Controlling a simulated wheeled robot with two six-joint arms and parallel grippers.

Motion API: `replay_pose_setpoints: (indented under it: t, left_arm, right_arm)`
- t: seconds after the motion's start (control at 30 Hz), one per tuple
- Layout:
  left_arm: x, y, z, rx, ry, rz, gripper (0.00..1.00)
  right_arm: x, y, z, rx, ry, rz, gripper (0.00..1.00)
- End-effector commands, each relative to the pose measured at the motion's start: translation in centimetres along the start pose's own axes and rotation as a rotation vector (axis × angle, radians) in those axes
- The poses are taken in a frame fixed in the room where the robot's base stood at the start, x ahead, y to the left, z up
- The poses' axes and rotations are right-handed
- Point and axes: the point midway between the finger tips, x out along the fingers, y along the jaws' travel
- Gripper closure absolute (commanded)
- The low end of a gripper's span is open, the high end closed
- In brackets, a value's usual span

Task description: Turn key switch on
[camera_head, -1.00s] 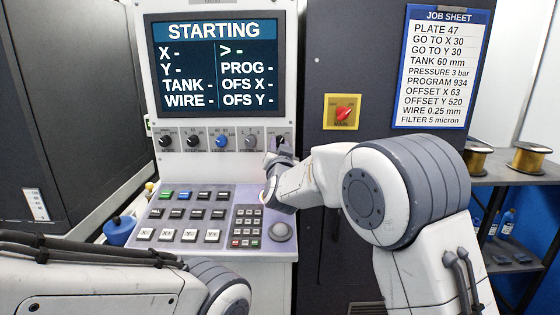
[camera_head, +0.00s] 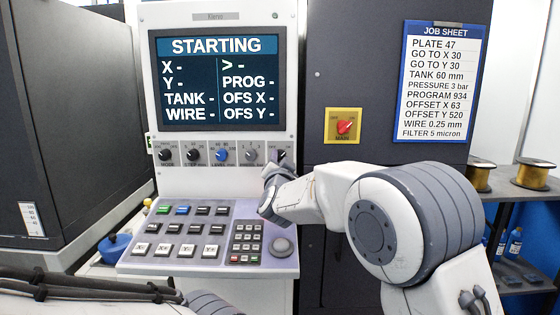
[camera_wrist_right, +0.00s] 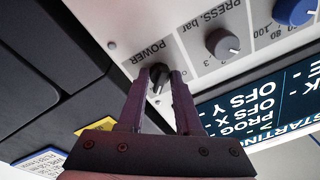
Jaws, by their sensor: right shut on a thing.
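The key switch (camera_wrist_right: 158,76) is a small dark knob labelled POWER on the light panel in the right wrist view. In the head view it is the rightmost of the knob row (camera_head: 281,155), partly covered by my gripper. My right gripper (camera_wrist_right: 160,85) has its two fingers at either side of the knob and is shut on it. In the head view the right gripper (camera_head: 276,168) reaches up to the panel from below. My left gripper is out of view; only part of my left arm shows at the lower left. The screen (camera_head: 218,82) reads STARTING, with dashes for its values.
Left of the key switch are the pressure knob (camera_head: 251,155), a blue level knob (camera_head: 221,155) and more dark knobs. Below is a sloped keypad panel (camera_head: 140,257). A red MAIN switch (camera_head: 344,127) on a yellow plate is at right, near the job sheet (camera_head: 445,80).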

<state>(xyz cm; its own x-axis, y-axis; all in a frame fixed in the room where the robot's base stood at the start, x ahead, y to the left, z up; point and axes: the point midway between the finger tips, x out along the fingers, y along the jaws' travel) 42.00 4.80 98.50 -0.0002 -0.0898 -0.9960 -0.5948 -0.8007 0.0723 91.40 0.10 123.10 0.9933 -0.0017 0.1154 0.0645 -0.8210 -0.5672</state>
Motion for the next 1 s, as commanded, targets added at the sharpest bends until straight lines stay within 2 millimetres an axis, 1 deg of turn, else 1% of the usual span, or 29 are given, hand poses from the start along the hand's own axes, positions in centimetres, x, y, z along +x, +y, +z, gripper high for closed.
replay_pose_setpoints:
  t: [0.03,0.07,0.1,0.13,0.43,0.57,0.67,0.9,1.0]
  left_arm:
    - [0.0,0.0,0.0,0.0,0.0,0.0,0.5]
    - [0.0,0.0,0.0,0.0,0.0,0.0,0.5]
    - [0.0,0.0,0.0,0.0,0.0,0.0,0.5]
    - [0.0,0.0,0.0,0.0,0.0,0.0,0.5]
    - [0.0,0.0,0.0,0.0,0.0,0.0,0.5]
    - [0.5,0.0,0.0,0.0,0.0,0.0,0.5]
    - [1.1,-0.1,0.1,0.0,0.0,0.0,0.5]
    - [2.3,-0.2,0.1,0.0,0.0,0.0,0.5]
    - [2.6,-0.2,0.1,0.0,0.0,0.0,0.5]
  right_arm:
    - [0.0,0.0,0.0,0.002,0.0,0.0,1.0]
    - [0.0,0.0,0.0,0.002,0.0,0.0,0.59]
    - [0.0,0.0,0.0,0.002,0.0,0.0,0.44]
    - [0.0,0.0,0.0,0.001,0.0,0.0,0.37]
    - [-0.1,0.0,0.0,0.0,0.001,0.0,0.37]
    - [-1.0,0.0,0.0,0.001,0.001,-0.002,0.37]
    - [-2.6,0.0,0.1,0.0,0.0,-0.003,0.37]
    - [-7.5,0.0,0.1,0.001,0.0,-0.003,0.37]
    - [-9.0,0.0,0.1,0.002,0.0,-0.003,0.37]
